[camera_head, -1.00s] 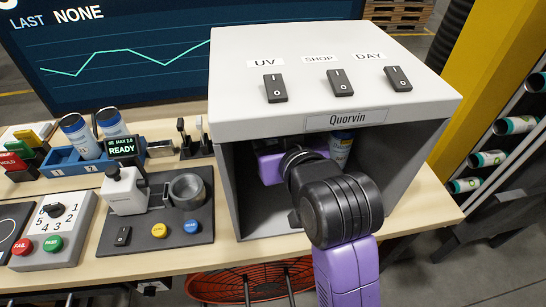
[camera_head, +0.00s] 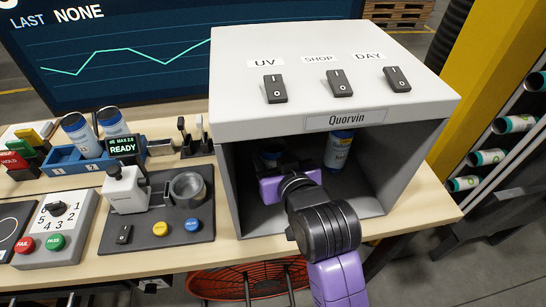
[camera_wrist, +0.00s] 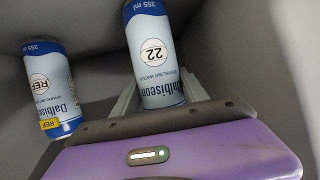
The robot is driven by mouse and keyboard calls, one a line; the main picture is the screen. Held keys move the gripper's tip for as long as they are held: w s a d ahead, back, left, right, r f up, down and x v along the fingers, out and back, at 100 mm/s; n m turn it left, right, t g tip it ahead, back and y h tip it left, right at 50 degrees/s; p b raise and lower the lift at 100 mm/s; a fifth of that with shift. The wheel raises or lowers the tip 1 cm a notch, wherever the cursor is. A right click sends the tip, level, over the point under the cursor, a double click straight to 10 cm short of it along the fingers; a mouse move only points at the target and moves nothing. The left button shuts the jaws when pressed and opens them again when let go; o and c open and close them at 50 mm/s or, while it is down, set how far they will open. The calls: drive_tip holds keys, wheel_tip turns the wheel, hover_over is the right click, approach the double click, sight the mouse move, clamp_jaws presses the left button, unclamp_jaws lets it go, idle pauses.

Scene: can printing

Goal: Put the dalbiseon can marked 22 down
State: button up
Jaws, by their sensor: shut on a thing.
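The Dalbiseon can marked 22 (camera_wrist: 155,52) is blue and white and sits between my gripper's fingers in the wrist view. My gripper (camera_wrist: 163,98) is shut on it.
The grey booth (camera_head: 415,155) has side walls and a low roof around my gripper. Its top carries UV, SHOP and DAY switches (camera_head: 340,83). Left of it are a device with a grey ring (camera_head: 188,188) and a blue rack (camera_head: 62,162) holding cans. Front booth floor is clear.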

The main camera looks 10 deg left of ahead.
drive_tip(key=o, duration=1.3)
drive_tip(key=shift+f, duration=0.1)
drive_tip(key=shift+s+r, duration=0.1)
drive_tip(key=shift+r, duration=0.1)
drive_tip(key=v, duration=1.1)
drive_tip(key=shift+s+d+r, duration=0.2)
drive_tip(key=shift+s+r, duration=0.05)
drive_tip(key=shift+s, duration=0.05)
drive_tip(key=shift+f, duration=0.1)
